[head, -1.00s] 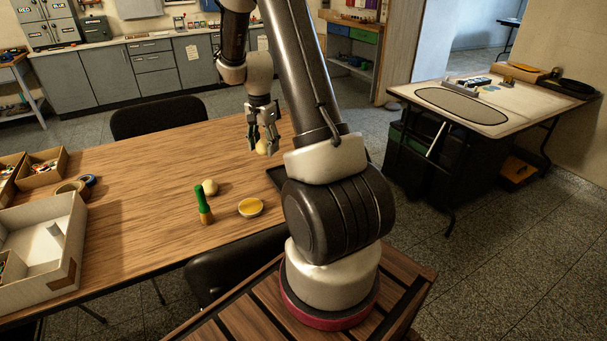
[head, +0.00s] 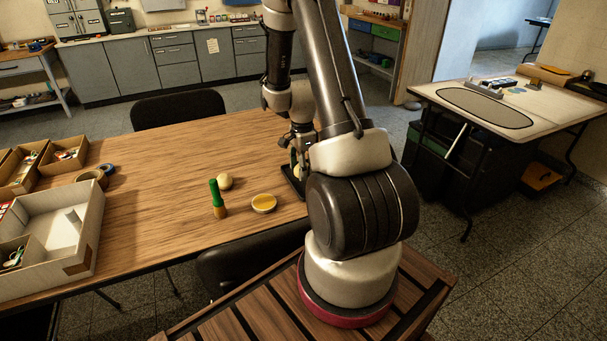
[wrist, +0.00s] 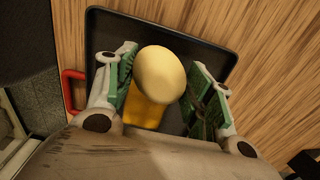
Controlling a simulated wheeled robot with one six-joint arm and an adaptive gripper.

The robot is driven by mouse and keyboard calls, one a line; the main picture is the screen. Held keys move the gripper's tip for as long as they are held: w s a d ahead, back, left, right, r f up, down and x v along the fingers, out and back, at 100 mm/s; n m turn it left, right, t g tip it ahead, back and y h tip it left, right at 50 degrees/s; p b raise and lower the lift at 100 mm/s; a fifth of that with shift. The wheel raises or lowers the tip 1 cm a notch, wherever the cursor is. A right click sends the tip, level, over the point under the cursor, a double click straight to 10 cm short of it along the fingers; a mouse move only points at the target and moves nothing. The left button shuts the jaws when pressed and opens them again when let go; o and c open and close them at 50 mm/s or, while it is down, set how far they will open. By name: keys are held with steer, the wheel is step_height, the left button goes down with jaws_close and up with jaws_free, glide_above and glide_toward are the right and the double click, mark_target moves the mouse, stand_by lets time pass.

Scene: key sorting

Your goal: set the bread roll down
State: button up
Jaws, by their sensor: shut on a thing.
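The bread roll (wrist: 160,75) is a pale, rounded, egg-like shape in the wrist view. My gripper (wrist: 166,88) is shut on it, with green-padded fingers on its left and right sides. The roll is over a black tray (wrist: 107,24); I cannot tell whether it touches the tray. A yellow thing (wrist: 143,112) shows in the tray, partly covered by the roll. In the head view my gripper (head: 297,160) is low at the tray (head: 291,183) on the table's right side, and my arm hides most of the tray and roll.
On the wooden table (head: 160,210), left of the tray, are a pale round object (head: 225,181), a green-handled brush (head: 216,199) and a bowl with yellow contents (head: 264,203). Boxes (head: 90,235) stand at the left. A red handle (wrist: 72,92) is at the tray's left edge.

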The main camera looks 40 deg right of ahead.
steer(key=shift+f, duration=1.35)
steer(key=shift+f, duration=0.15)
steer(key=o, duration=1)
